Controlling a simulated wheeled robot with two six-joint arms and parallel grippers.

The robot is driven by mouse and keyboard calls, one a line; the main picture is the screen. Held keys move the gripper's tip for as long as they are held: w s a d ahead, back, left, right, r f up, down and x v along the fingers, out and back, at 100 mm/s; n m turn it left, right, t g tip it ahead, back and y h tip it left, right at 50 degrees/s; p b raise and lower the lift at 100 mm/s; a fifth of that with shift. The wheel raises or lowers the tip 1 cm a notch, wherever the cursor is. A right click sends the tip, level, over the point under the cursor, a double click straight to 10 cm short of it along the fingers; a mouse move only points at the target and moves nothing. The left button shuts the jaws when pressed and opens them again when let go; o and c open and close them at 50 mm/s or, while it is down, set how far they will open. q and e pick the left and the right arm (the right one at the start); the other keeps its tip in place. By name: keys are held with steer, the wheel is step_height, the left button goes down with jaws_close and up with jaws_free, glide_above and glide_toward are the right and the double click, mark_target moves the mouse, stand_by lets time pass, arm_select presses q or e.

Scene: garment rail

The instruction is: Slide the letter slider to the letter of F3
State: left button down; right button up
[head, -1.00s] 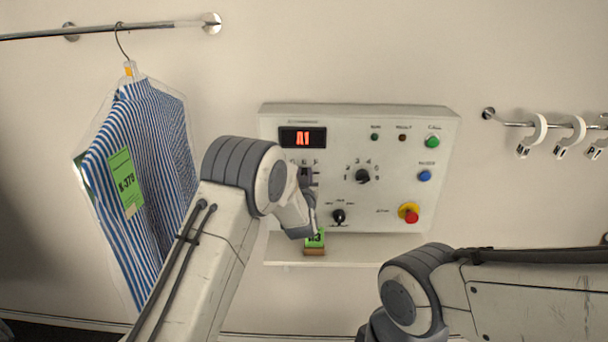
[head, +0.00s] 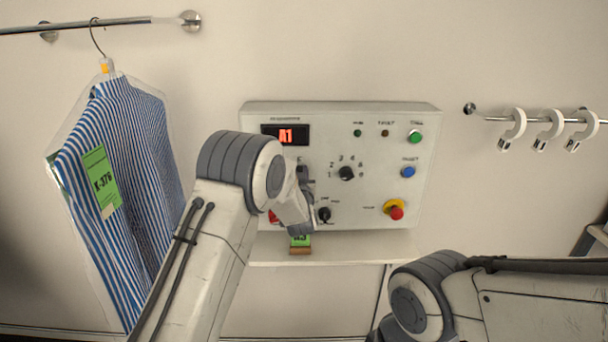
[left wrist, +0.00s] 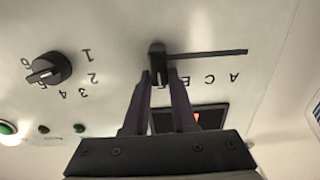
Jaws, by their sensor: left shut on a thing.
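The letter slider (left wrist: 157,60) is a small dark knob in a horizontal slot, and my left gripper (left wrist: 160,78) is shut on it. In the left wrist view the panel is upside down. The knob is at the left end of the slot there, with the letter A near the other end. In the head view my left gripper (head: 304,178) is against the control panel (head: 390,125), hiding most of the slot and letters. The red display (head: 285,135) reads A1. A green tag (head: 300,240) stands on the ledge below, its text partly hidden. My right gripper is out of view.
A number dial (head: 347,173), a lower knob (head: 324,214), green and blue buttons and a red stop button (head: 396,210) are on the panel. A bagged striped shirt (head: 125,190) hangs left. White hooks (head: 550,130) hang on a rail at right.

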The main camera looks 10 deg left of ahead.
arm_select(q)
steer(key=c, duration=0.7)
jaws_free()
steer(key=shift+d, duration=0.35)
steer(key=shift+a, duration=0.15)
steer(key=b+v, duration=0.4)
steer(key=v, duration=0.6)
steer(key=shift+s, duration=0.2)
